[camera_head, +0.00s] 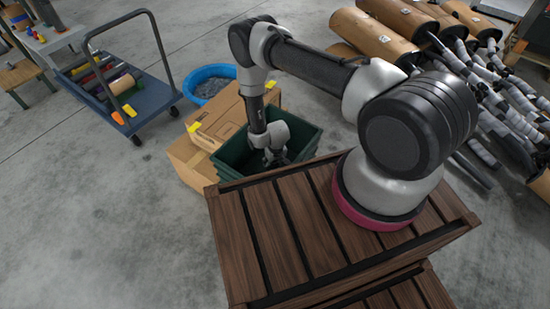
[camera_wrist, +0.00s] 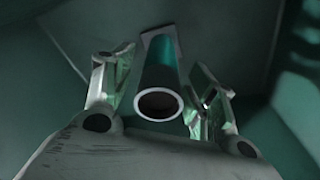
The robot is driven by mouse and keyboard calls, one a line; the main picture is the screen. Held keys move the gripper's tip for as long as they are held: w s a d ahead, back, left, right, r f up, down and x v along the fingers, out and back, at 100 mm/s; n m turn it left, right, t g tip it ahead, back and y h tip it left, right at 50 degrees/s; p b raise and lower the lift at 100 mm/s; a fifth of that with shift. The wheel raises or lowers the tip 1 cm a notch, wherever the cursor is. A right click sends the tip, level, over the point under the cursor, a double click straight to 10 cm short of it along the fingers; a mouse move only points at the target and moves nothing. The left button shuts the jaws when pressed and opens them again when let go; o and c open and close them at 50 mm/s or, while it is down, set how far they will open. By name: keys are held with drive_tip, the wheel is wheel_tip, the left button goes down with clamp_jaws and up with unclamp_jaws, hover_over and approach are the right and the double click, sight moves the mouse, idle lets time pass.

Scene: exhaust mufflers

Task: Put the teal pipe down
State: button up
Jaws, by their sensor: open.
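The teal pipe (camera_wrist: 161,70) shows in the wrist view, its open round end facing the camera and a flat flange at its far end. It lies inside the green bin, between the two fingers of my gripper (camera_wrist: 160,88). The fingers stand apart, with a gap visible on each side of the pipe. In the head view my gripper (camera_head: 275,157) reaches down into the green bin (camera_head: 234,160). The pipe cannot be made out in the head view.
Cardboard boxes (camera_head: 192,160) stand left of the bin, with a blue tub (camera_head: 208,72) behind. A slatted wooden crate (camera_head: 270,235) is in front. A blue cart (camera_head: 150,97) stands at the left. Mufflers (camera_head: 375,35) and pipes fill the right.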

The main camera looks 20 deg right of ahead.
drive_tip(key=r, duration=0.6)
drive_tip(key=s+r, duration=0.1)
drive_tip(key=r, duration=0.2)
drive_tip(key=shift+s+r, duration=0.1)
drive_tip(key=shift+r, duration=0.25)
drive_tip(key=w+r, duration=0.4)
drive_tip(key=r, duration=0.5)
drive_tip(key=w+r, duration=0.3)
drive_tip(key=r, duration=0.7)
drive_tip(key=s+d+r+t, duration=0.1)
drive_tip(key=d+r, duration=0.1)
drive_tip(key=r, duration=1)
drive_tip(key=s+d+r, duration=0.1)
drive_tip(key=d+r, duration=0.2)
drive_tip(key=r, duration=0.8)
drive_tip(key=s+d+r+t, duration=0.1)
drive_tip(key=s+d+r, duration=0.2)
drive_tip(key=s+r, duration=0.45)
drive_tip(key=s+d+r, duration=0.2)
drive_tip(key=s+r, duration=0.3)
drive_tip(key=r, duration=0.5)
drive_tip(key=s+d+r, duration=0.1)
drive_tip(key=s+r, duration=0.1)
drive_tip(key=s, duration=0.6)
drive_tip(key=s+d+r, duration=0.2)
drive_tip(key=s+r, duration=0.1)
drive_tip(key=s, duration=0.5)
drive_tip(key=shift+s+d+t, duration=0.15)
drive_tip(key=shift+d+t, duration=0.1)
drive_tip(key=shift+t, duration=0.15)
